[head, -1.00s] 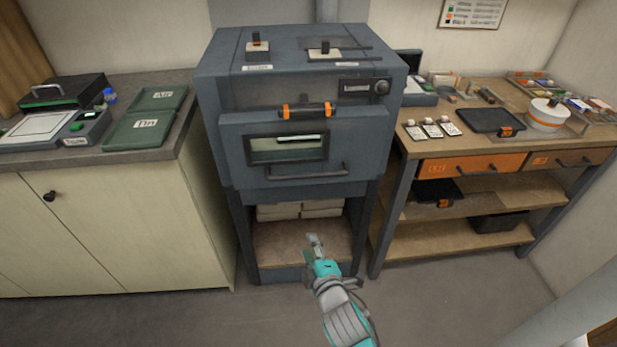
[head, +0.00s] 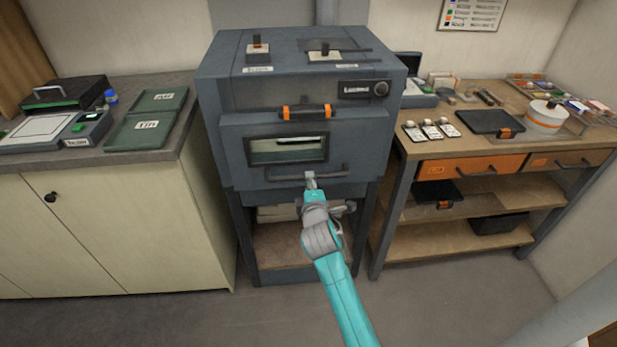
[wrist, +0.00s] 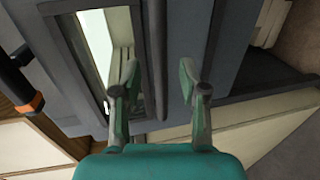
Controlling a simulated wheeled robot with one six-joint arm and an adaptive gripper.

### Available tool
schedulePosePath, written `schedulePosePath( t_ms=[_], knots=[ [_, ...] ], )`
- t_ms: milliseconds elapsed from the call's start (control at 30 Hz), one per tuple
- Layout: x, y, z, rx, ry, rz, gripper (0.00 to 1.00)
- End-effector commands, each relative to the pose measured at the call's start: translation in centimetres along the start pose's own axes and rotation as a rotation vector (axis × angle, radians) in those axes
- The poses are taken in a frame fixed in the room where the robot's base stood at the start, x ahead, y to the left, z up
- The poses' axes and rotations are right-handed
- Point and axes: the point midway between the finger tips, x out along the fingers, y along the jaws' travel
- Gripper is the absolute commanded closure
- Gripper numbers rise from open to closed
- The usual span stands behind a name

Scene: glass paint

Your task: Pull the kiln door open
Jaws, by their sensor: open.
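The kiln (head: 215,130) stands in the middle of the head view with its grey door (head: 237,165) shut. The door has a window (head: 287,150) and a dark bar handle (head: 335,171) below it. My gripper (head: 310,178) is open at the middle of this handle and partly hides it. In the wrist view, the two fingers (wrist: 158,78) stand apart in front of the door, close to the window (wrist: 120,35).
An orange-and-black grip (head: 306,111) sits above the window. A cabinet (head: 110,225) with green trays stands to the left. A wooden workbench (head: 420,145) with orange drawers stands to the right. The floor (head: 450,300) in front is clear.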

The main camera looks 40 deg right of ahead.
Motion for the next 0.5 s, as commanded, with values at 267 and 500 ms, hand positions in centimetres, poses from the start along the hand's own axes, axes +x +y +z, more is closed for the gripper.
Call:
schedulePosePath(
  t_ms=[267,500],
  knots=[
    [3.7,0.1,0.0,0.002,0.001,0.001,0.57],
    [4.5,0.0,0.0,0.002,0.001,0.000,0.57]
  ],
)
